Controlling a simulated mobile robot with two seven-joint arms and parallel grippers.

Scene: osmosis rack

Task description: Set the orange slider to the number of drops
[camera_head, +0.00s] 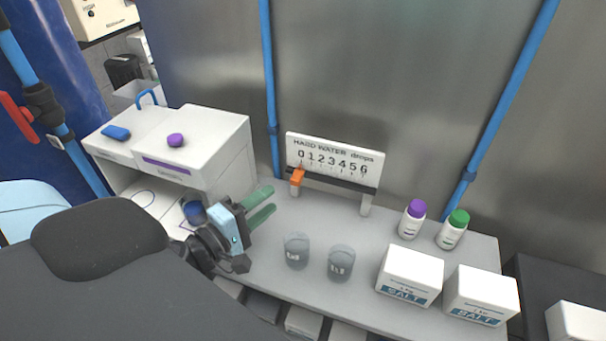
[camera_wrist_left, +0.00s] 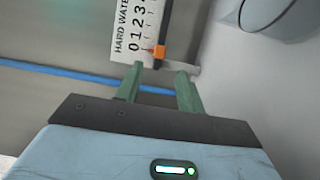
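The orange slider (camera_head: 297,177) sits at the left end of the dark rail under the white HARD WATER drops scale (camera_head: 335,157), below the 0. The scale stands on two white posts on the grey shelf. The slider also shows in the left wrist view (camera_wrist_left: 158,51), ahead of the fingertips. My left gripper (camera_head: 267,202) has its green fingers apart and empty, to the left of and below the slider. In the left wrist view its fingers (camera_wrist_left: 160,70) point toward the slider without visibly holding it. My right gripper is not in view.
Two grey beakers (camera_head: 297,250) (camera_head: 341,262) stand in front of the scale. A purple-capped bottle (camera_head: 412,219), a green-capped bottle (camera_head: 453,229) and two salt boxes (camera_head: 409,275) (camera_head: 481,295) stand to the right. A white box (camera_head: 195,150) with a purple knob is at left.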

